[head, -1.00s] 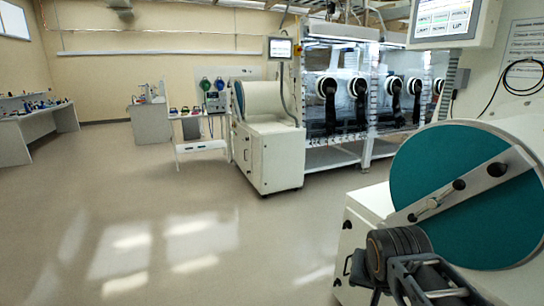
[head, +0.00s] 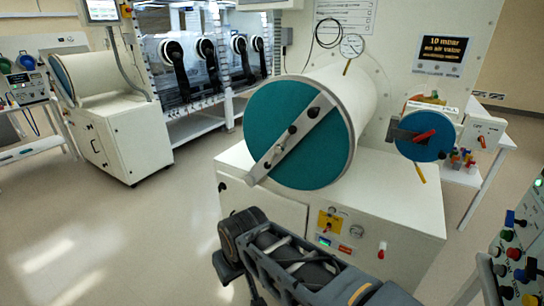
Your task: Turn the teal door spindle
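The teal door (head: 325,155) is a round disc on the front end of a white horizontal cylinder, near the middle of the head view. A grey metal bar (head: 270,165) crosses it on a slant from lower left to upper right. Dark round parts sit on the bar: a knob near the middle, which looks like the spindle (head: 293,129), and another (head: 313,112) above it to the right. A small fitting is at the bar's lower left. The door looks closed. My dark grey arm is below and in front, apart from the door; my gripper's fingers are not visible.
The cylinder stands on a white cabinet (head: 400,195) with small controls on its front. A smaller blue door (head: 425,136) with a red handle is at right. A control panel with coloured buttons (head: 515,250) is at lower right. Floor (head: 110,235) at left is clear.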

